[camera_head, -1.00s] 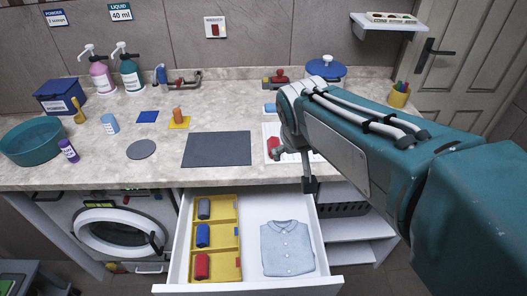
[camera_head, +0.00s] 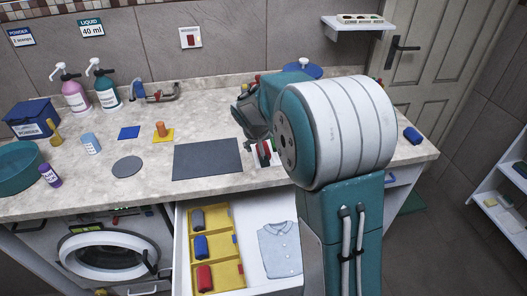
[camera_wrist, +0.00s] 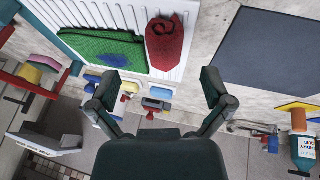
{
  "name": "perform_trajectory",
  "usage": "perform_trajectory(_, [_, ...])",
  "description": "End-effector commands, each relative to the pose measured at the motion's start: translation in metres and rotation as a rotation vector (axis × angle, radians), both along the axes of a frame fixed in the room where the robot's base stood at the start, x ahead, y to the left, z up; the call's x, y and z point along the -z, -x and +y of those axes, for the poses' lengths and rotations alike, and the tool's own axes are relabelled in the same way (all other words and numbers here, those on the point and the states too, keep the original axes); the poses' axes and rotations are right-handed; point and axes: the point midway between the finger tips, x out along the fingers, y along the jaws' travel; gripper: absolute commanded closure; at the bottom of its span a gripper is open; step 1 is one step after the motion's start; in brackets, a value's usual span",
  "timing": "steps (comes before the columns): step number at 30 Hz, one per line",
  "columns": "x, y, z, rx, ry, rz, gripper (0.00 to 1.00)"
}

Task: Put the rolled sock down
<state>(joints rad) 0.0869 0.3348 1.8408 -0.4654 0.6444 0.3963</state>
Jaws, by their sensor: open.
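A red rolled sock (camera_wrist: 165,42) lies on a white ribbed surface (camera_wrist: 192,20), beside a green folded cloth (camera_wrist: 100,50) with a blue patch, in the wrist view. In the head view a red roll (camera_head: 264,153) shows on the counter just right of the dark mat, partly behind my arm. My gripper (camera_wrist: 157,88) is open, with nothing between its fingers. The sock appears beyond the fingertips, apart from them. In the head view my gripper (camera_head: 252,112) is over the counter, largely hidden by my arm.
The open drawer holds a yellow tray (camera_head: 228,222) with grey, blue and red rolls and a folded shirt (camera_head: 280,250). The dark mat (camera_head: 207,160) is bare. Pump bottles stand at the back left. A blue item (camera_head: 412,135) lies on the counter's right end.

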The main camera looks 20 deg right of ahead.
Motion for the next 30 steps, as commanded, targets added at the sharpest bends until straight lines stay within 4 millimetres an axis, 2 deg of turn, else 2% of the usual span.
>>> perform_trajectory(7, [0.019,-0.009,-0.001,-0.002,0.006,0.001,0.0])
perform_trajectory(15, [0.051,-0.026,-0.017,-0.001,0.003,0.001,0.0])
perform_trajectory(24, [0.055,-0.028,-0.019,-0.001,0.004,-0.001,0.0])
perform_trajectory(26, [0.055,-0.028,-0.019,-0.001,0.004,-0.001,0.27])
perform_trajectory(27, [0.055,-0.028,-0.019,-0.001,0.004,-0.001,0.36])
perform_trajectory(29, [0.055,-0.028,-0.018,-0.002,0.004,-0.001,0.5])
perform_trajectory(30, [0.055,-0.028,-0.018,-0.002,0.005,-0.002,0.52])
